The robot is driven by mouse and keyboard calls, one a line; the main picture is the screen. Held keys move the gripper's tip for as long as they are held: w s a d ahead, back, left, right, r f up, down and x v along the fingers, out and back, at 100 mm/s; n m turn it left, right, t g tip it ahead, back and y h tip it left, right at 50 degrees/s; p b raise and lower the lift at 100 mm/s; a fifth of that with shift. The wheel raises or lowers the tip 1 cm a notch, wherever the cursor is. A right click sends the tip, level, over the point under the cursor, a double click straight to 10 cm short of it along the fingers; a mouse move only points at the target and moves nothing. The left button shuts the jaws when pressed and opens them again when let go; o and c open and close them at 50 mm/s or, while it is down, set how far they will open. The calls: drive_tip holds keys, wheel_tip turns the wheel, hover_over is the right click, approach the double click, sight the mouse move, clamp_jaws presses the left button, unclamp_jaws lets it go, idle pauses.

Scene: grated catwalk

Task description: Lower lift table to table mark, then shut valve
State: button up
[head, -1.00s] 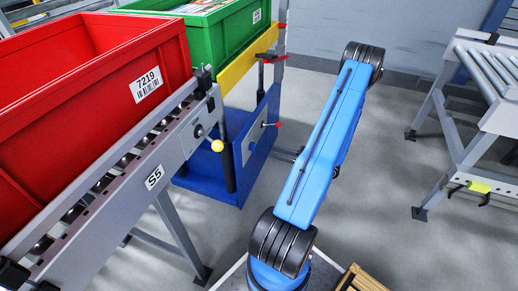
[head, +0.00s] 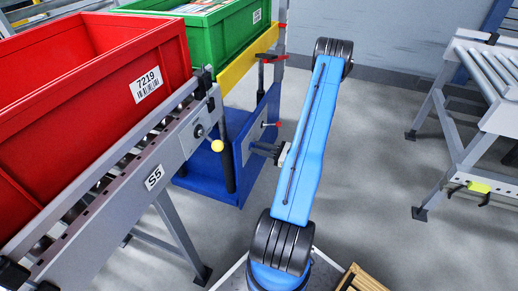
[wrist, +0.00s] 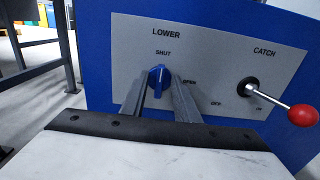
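The lift table's blue base (head: 205,185) stands beyond the S5 conveyor, with a yellow band (head: 246,64) and the green crate (head: 210,36) above it. In the wrist view, its grey panel (wrist: 215,45) carries the blue LOWER valve knob (wrist: 158,76), which looks roughly upright, toward SHUT. The CATCH lever's red ball (wrist: 303,115) points lower right; the label there is partly hidden. My gripper (wrist: 160,88) has its fingers on either side of the knob and looks open; contact is unclear. Red pointers (head: 275,58) show by the post; I cannot tell which is the table mark.
A red crate 7219 (head: 90,95) rests on the roller conveyor (head: 120,185) at left, close to the panel. Another roller stand (head: 470,120) is at right. A wooden crate (head: 360,280) sits at the bottom. The floor between is clear.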

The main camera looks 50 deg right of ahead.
clamp_jaws()
drive_tip(key=shift+m, duration=0.3)
drive_tip(key=shift+w+d+f+m, duration=0.1)
drive_tip(key=shift+d+m, duration=0.05)
drive_tip(key=shift+m, duration=3.4)
drive_tip(key=shift+d+f+m, duration=0.1)
drive_tip(key=shift+d+m, duration=0.05)
drive_tip(key=shift+m, duration=3.4)
